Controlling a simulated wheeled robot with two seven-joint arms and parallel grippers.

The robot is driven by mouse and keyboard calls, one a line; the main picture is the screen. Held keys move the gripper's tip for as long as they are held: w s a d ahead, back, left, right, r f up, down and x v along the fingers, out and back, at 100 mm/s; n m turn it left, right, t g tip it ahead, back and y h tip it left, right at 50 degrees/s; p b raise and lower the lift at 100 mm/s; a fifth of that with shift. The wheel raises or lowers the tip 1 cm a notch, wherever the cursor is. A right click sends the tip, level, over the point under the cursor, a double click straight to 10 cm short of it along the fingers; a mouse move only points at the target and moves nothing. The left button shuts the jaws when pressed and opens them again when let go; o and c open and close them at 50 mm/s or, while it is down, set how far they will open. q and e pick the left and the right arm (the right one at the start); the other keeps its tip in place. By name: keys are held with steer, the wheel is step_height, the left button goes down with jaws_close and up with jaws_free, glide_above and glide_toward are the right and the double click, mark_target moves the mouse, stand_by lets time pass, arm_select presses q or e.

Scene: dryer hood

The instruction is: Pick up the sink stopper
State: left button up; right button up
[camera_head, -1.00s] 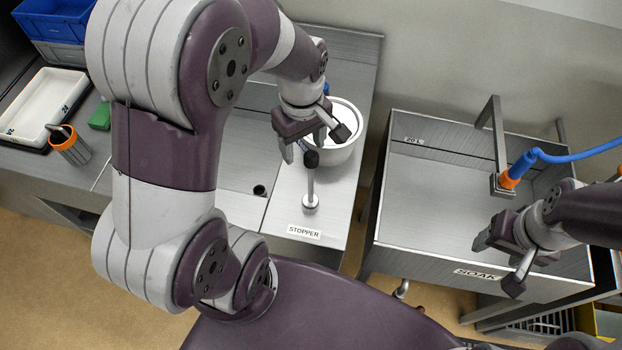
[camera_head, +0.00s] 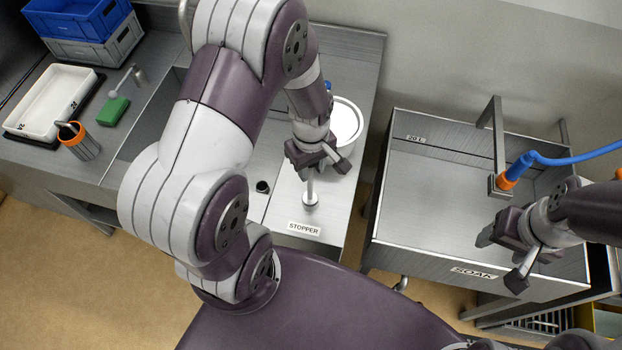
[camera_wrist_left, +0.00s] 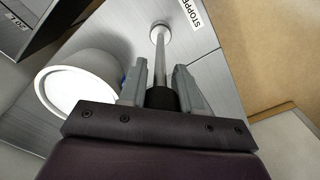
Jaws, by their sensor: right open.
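The sink stopper shows as a pale upright rod on a round base (camera_head: 310,198), behind a label reading STOPPER (camera_head: 304,229). In the left wrist view its rod (camera_wrist_left: 160,50) runs to a dark knob (camera_wrist_left: 161,99) between the fingers of my left gripper (camera_wrist_left: 160,72). The fingers are close along both sides of the knob; whether they press on it is unclear. In the head view my left gripper (camera_head: 318,165) is over the rod's top and hides the knob. My right gripper (camera_head: 498,255) is open and empty above the front of the SOAK tub.
A white round pot (camera_head: 346,124) stands just behind my left gripper. The SOAK tub (camera_head: 430,160) is to the right, with a blue hose and orange nozzle (camera_head: 507,181). A white tray (camera_head: 50,103), green block (camera_head: 113,111) and orange-rimmed cup (camera_head: 80,141) are at left.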

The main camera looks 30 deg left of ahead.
arm_select(q)
steer(key=shift+w+r, duration=0.1)
steer(key=shift+r, duration=0.45)
step_height(320, 180, up, 3)
steer(key=shift+a+f+b, duration=0.1)
steer(key=shift+b, duration=0.65)
steer(key=s+d+r+p, duration=0.2)
steer(key=s+d+r, duration=0.4)
steer(key=d+r, duration=0.4)
step_height(320, 180, up, 2)
steer(key=shift+s+r+p, duration=0.1)
steer(key=shift+s+p, duration=0.1)
steer(key=shift+p, duration=0.15)
